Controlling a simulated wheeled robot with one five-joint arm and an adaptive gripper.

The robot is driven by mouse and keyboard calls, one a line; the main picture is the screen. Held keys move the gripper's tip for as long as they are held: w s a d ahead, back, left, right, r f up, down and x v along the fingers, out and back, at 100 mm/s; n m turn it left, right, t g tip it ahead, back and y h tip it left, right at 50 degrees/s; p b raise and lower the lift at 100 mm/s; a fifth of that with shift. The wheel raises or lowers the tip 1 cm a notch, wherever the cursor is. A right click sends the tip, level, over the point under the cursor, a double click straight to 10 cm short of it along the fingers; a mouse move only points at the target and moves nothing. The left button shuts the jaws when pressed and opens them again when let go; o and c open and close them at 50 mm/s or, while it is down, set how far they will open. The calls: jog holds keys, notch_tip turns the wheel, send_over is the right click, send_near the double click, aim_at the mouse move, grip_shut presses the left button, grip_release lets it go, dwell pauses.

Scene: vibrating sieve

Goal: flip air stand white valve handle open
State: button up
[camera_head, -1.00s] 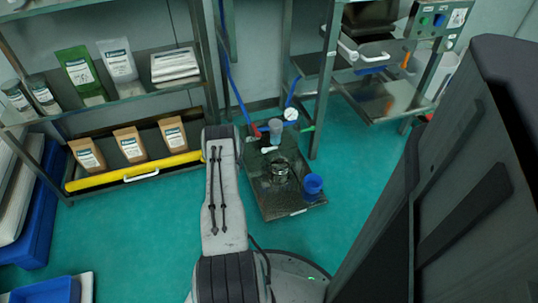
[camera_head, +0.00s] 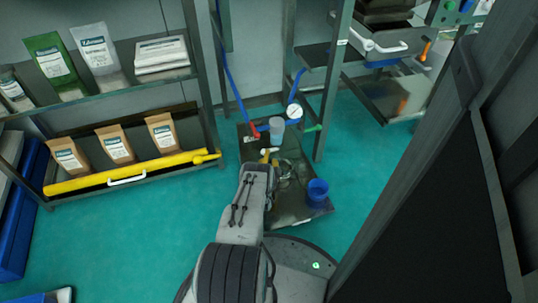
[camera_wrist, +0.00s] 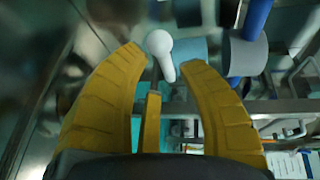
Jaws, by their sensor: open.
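The white valve handle (camera_wrist: 159,44) shows in the wrist view as a rounded knob with a tapering lever, which points down between the fingertips of my gripper (camera_wrist: 163,62). In the head view my gripper (camera_head: 268,156) is a small yellow shape over the air stand (camera_head: 299,216), a dark metal tray on the floor. The handle is hard to make out there, beside the gripper.
The stand carries a pressure gauge (camera_head: 294,111), a translucent grey cup (camera_head: 277,129), a red fitting (camera_head: 254,132) and a blue cup (camera_head: 317,191). A blue hose (camera_head: 231,83) runs up behind. A shelf with a yellow bar (camera_head: 120,174) stands at left; a large dark panel (camera_head: 430,200) at right.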

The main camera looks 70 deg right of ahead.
aim_at(271, 150)
jog(key=shift+b+x, duration=1.95)
jog(key=shift+x, duration=0.45)
grip_shut()
